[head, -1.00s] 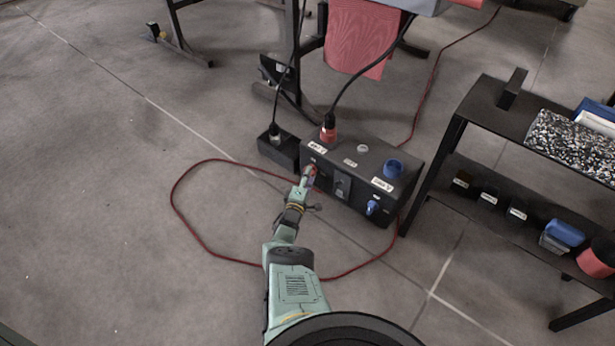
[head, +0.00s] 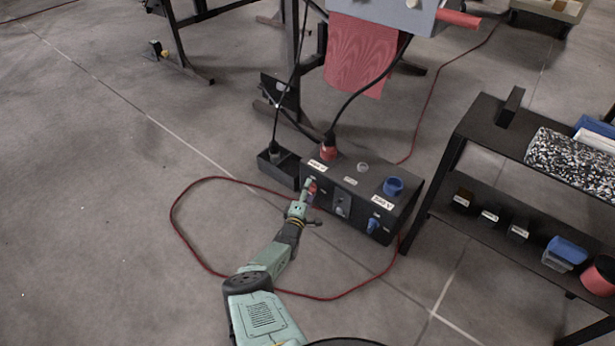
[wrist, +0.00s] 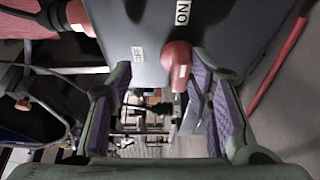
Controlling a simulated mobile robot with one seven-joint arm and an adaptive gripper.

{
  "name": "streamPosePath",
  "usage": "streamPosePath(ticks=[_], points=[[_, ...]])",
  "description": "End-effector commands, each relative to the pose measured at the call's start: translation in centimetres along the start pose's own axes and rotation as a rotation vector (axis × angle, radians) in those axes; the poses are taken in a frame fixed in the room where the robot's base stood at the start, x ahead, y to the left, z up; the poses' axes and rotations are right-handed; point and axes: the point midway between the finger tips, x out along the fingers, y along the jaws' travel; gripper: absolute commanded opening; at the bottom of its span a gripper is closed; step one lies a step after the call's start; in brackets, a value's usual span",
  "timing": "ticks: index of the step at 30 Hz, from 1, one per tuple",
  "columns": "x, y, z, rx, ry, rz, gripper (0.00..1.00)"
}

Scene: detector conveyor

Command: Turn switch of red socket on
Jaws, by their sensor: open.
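The dark socket box (head: 345,215) stands on the floor in the head view. The red socket (head: 329,150), with a black cable plugged in, is on its top left. My gripper (head: 309,186) is at the left of the box's front face and partly hides the red switch there. In the wrist view my gripper (wrist: 160,70) is open, with purple pads on its fingers. The red switch (wrist: 178,62) lies between the fingers, nearer the right one; I cannot tell whether they touch. An ON label (wrist: 183,12) and an OFF label (wrist: 138,54) are on the box face.
A blue socket (head: 393,186) and blue switch (head: 373,225) are on the box's right. A small black box (head: 277,168) adjoins it on the left. A black shelf (head: 470,190) stands close on the right.

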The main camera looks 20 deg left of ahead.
Motion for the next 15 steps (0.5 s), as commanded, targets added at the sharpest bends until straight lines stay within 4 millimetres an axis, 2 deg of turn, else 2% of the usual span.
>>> streamPosePath(ticks=[1, 3, 5, 10, 13, 14, 15], points=[[0.2, 1.6, -0.4, -0.003, 0.004, 0.023, 0.33], [0.2, 2.7, -0.5, -0.001, 0.005, 0.026, 0.33], [0.2, 3.7, -0.5, 0.002, 0.004, 0.031, 0.4], [0.3, 6.4, -0.7, 0.004, 0.006, 0.034, 0.67], [0.3, 7.5, -0.7, 0.005, 0.007, 0.032, 0.69], [0.3, 7.7, -0.7, 0.005, 0.007, 0.032, 0.67], [0.3, 8.0, -0.6, 0.004, 0.006, 0.03, 0.55]])
